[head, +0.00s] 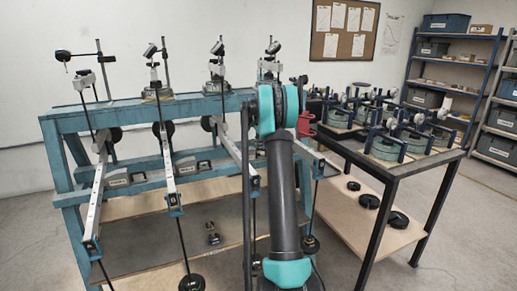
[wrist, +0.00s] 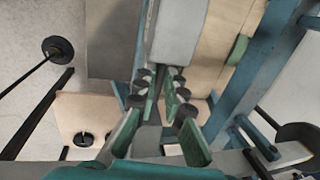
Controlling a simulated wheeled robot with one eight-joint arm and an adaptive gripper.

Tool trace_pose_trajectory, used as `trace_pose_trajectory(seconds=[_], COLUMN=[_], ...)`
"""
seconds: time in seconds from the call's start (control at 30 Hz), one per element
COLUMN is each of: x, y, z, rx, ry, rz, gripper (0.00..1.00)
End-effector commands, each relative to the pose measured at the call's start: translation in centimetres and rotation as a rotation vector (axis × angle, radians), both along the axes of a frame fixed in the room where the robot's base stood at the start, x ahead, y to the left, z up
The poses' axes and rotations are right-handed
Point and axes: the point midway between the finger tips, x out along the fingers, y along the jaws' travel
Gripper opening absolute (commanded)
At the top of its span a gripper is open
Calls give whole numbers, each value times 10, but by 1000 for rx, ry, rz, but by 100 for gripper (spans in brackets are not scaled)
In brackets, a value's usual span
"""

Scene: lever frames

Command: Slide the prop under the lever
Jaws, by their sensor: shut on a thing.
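In the head view, several silver levers with blue ends, such as the left lever (head: 93,205) and the second lever (head: 168,170), slope down from the teal frame (head: 150,112) toward me. Weights hang from their front ends on rods. My gripper is hidden behind my arm in that view. In the wrist view, my gripper (wrist: 163,82), with green fingers and dark round pads, is shut on a grey piece whose outline is partly hidden between the fingers. A pale grey block (wrist: 180,36) lies just past the fingertips. I cannot tell which piece is the prop.
A black-framed table (head: 395,162) with several clamp-like devices stands at the right. Dark weights (head: 369,201) lie on its lower shelf. Blue shelving (head: 447,38) holds bins at the back right. Open floor shows at right.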

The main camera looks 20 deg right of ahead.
Motion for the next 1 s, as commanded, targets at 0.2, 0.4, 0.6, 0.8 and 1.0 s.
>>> trace_pose_trajectory(seconds=[0.2, 0.4, 0.6, 0.8, 1.0], x=[0, -1, -3, -3, -3], y=[10, 60, 98, 107, 108], z=[0, 0, 0, 0, 0], rx=[0, 1, 2, 3, 5], ry=[0, -1, -1, 0, 0], rz=[2, 6, 4, 2, 3], gripper=[0, 0, 0, 0, 11])
